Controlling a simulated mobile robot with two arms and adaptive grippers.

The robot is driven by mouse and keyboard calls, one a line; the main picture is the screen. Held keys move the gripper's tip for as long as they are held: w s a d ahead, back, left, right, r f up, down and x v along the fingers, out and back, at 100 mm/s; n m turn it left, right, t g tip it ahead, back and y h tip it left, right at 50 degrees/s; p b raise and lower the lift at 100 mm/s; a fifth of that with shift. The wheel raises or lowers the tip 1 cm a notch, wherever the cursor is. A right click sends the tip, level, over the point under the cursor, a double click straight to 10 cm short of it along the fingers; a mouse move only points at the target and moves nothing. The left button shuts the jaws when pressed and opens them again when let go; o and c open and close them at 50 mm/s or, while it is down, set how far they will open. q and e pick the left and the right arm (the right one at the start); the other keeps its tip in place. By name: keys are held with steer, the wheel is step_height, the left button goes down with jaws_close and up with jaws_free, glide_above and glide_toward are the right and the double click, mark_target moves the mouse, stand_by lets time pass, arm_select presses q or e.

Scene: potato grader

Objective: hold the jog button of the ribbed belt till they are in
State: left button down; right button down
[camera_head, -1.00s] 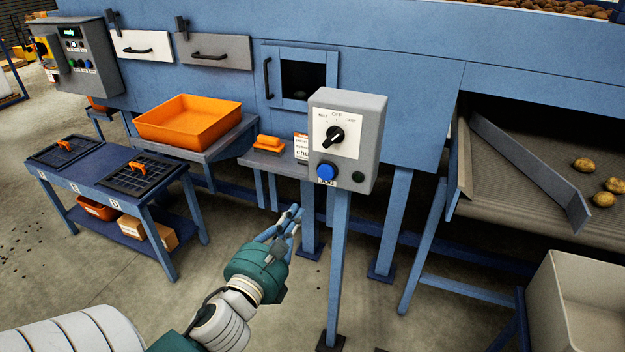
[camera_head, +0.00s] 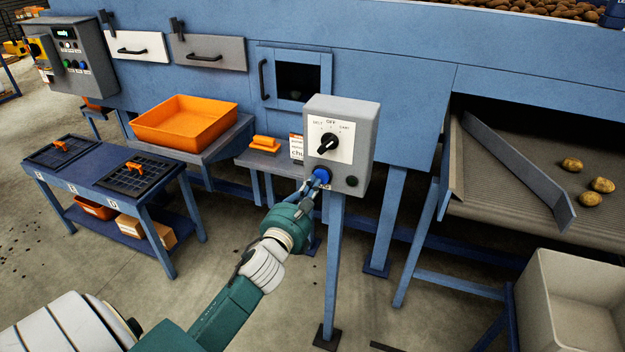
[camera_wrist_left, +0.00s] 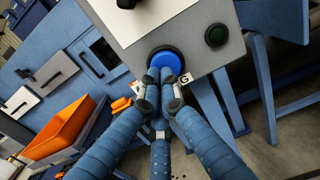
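The blue jog button (camera_head: 321,175) is on the lower front of a grey control box (camera_head: 364,140) on a blue post. A black selector knob (camera_head: 327,143) sits above it. My left gripper (camera_head: 317,184) is at the button, its fingertips together. In the left wrist view the fingertips (camera_wrist_left: 160,76) overlap the lower edge of the blue button (camera_wrist_left: 165,61) and seem to touch it; how far it is pressed I cannot tell. Several potatoes (camera_head: 591,199) lie on the ribbed belt (camera_head: 500,190) at the right. My right gripper is not in view.
A slanted grey bar (camera_head: 520,172) crosses the belt. A pale bin (camera_head: 570,300) stands below the belt's front. An orange tray (camera_head: 187,122) and a blue table (camera_head: 88,178) with black grids are at the left. The floor between is open.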

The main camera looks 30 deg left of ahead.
arm_select(q)
steer(key=shift+w+a, duration=0.1)
steer(key=shift+w, duration=0.3)
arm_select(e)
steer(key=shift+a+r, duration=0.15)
